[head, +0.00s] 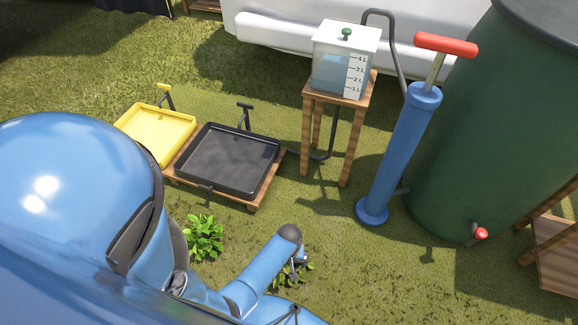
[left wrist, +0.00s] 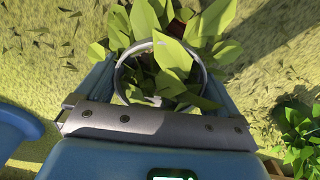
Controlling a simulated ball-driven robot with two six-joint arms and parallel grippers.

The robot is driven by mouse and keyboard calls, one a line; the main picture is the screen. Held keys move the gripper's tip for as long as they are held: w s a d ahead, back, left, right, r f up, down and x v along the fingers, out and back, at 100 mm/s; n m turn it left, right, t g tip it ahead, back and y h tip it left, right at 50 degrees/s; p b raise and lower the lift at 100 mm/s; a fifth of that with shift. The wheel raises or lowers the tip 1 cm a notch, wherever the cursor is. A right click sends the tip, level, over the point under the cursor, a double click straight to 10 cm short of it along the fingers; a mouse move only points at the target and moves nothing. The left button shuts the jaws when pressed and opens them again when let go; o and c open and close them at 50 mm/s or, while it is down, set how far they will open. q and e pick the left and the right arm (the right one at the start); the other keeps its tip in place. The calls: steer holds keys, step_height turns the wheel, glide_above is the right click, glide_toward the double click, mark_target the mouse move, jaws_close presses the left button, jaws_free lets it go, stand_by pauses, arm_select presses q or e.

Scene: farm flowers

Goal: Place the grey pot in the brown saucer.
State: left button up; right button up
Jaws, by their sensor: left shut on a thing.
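In the left wrist view, the grey pot (left wrist: 204,76) shows as a round pale rim with green leaves spilling over it. My left gripper (left wrist: 160,78) is shut on it, with a blue finger on each side. The pot's lower body is hidden by the leaves and the gripper's grey front bar. In the head view, blue arm links cover the lower left, and I cannot make out the pot or the fingertips there. I cannot make out the brown saucer in either view. My right gripper is not in view.
A black tray (head: 225,160) and a yellow tray (head: 155,130) lie on low wood. A clear tank (head: 340,75) stands on a wooden stand beside a blue pump (head: 398,155) and a green barrel (head: 495,130). Leafy plants (head: 204,237) show on the grass.

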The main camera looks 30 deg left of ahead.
arm_select(q)
steer(key=shift+f, duration=0.1)
steer(key=shift+f, duration=0.15)
steer(key=o, duration=0.9)
steer(key=shift+c, duration=0.2)
steer(key=shift+r, duration=0.2)
